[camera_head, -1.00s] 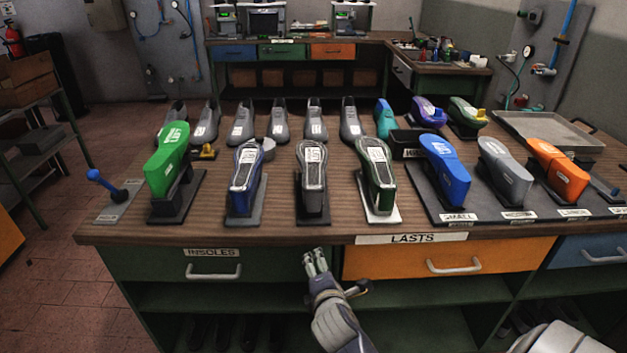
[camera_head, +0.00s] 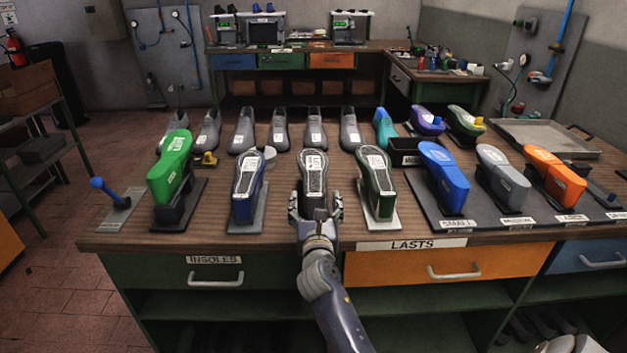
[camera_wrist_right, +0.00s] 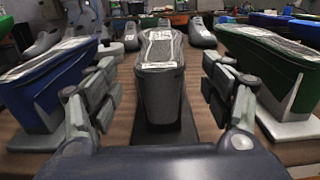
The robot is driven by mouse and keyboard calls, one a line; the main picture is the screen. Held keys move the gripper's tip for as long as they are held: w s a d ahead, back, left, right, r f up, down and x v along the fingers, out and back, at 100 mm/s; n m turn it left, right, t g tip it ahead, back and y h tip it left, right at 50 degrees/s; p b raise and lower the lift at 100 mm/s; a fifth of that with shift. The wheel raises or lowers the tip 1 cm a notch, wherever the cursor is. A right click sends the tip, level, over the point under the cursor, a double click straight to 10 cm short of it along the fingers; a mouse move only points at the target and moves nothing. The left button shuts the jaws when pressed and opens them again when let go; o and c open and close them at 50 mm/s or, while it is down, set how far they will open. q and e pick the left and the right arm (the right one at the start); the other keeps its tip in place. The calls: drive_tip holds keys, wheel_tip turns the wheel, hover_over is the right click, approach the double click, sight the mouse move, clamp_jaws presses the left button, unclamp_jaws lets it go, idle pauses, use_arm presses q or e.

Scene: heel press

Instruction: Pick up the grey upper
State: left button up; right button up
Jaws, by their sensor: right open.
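The grey upper (camera_head: 313,172) stands sole-up on a dark stand in the middle of the front row, with a pale label on its sole. My right gripper (camera_head: 315,205) is open in front of it, its fingers to either side. In the right wrist view the grey upper (camera_wrist_right: 160,80) is centred between the two spread fingers, with gaps on both sides and no contact visible. The lower part of its stand is hidden by the gripper in the head view.
A blue upper (camera_head: 247,185) stands close on the left and a dark green upper (camera_head: 377,180) close on the right. A green last (camera_head: 170,170) is further left. Several lasts stand on a dark board (camera_head: 430,205) at right. Grey shoes (camera_head: 243,132) line the row behind.

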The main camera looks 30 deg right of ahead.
sight(314, 182)
drive_tip(key=shift+x, duration=3.95)
drive_tip(key=c, duration=1.2)
